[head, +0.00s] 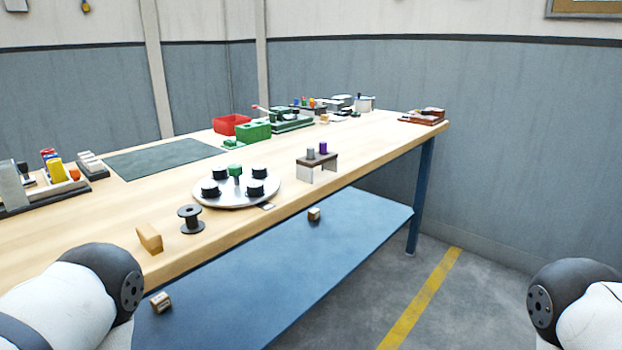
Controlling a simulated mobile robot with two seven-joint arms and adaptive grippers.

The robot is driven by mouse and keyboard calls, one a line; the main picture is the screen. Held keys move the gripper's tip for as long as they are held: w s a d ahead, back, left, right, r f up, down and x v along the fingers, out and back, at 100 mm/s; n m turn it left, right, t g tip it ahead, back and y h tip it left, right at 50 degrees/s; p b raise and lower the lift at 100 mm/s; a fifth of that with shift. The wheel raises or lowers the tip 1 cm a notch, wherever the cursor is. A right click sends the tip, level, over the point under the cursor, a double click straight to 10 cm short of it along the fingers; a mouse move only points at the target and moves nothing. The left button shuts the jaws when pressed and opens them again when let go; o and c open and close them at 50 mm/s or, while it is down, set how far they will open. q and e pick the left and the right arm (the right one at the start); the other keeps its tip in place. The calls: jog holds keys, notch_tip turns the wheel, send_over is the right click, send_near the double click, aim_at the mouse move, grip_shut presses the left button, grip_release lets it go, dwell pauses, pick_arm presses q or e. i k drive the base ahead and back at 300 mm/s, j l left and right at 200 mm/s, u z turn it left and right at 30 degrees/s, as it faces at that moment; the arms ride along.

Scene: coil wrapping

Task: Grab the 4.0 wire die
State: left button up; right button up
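A small stand (318,161) with a dark top and pale legs is on the wooden workbench, near its front edge. A grey cylinder (310,154) and a purple cylinder (323,148) stand upright on it. They may be wire dies, but no size marking is readable, so I cannot tell which thing is the 4.0 die. Rounded black and white parts of my arms show at the lower left and lower right. Neither gripper is in view.
A round plate (237,202) with several black pieces and a black spool (190,220) stand left of the stand. A wooden block (149,238) is nearby. Green and red bins (232,124) are further back. Bare wooden bench (370,143) lies right of the stand.

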aim_at(254, 188)
jog(key=i+l+u, duration=0.25)
jog(key=u, duration=0.15)
jog(key=i+l+u, duration=0.6)
jog(key=l+u, duration=0.25)
jog(key=i+l+u, duration=0.15)
jog(key=l+u, duration=0.3)
jog(key=l, duration=0.1)
